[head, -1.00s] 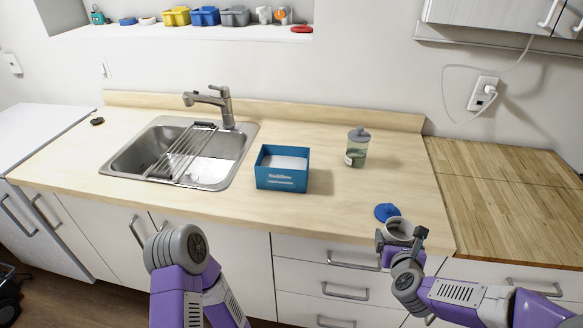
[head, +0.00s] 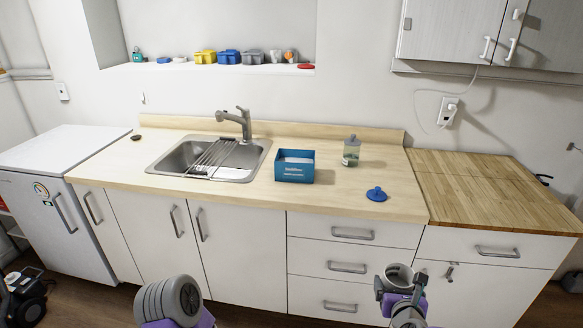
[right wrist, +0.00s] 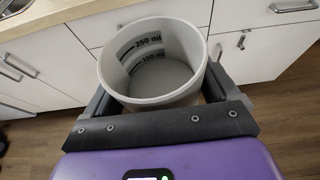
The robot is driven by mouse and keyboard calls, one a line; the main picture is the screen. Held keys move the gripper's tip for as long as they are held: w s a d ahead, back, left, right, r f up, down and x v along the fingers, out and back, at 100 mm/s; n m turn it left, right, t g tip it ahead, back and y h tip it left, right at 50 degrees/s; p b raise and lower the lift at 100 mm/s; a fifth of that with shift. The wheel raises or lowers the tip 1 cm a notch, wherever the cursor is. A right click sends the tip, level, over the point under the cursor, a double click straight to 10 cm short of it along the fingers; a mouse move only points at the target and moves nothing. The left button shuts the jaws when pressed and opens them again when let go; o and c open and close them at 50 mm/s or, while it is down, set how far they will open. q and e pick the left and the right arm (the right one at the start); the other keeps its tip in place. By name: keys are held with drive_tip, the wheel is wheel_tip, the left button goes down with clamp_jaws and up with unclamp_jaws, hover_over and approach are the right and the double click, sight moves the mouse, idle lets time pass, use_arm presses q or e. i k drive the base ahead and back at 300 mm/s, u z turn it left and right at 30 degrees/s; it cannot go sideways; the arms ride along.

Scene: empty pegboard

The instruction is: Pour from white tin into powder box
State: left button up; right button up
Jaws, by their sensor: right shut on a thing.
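The white tin (head: 399,273) is upright between the fingers of my right gripper (head: 398,288), which is shut on it in front of the drawers, below the counter top. In the right wrist view the tin (right wrist: 152,60) shows volume marks inside its wall, and its grey bottom is visible. The right gripper's fingers (right wrist: 155,90) press on its two sides.
A blue lid (head: 376,194) lies near the counter's front edge. The sink (head: 208,158) with faucet is to the left. The counter's front edge lies between the tin and the box.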

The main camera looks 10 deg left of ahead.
sight(290, 165)
drive_tip(key=u, duration=0.8)
drive_tip(key=i, duration=1.45)
drive_tip(key=z, duration=0.8)
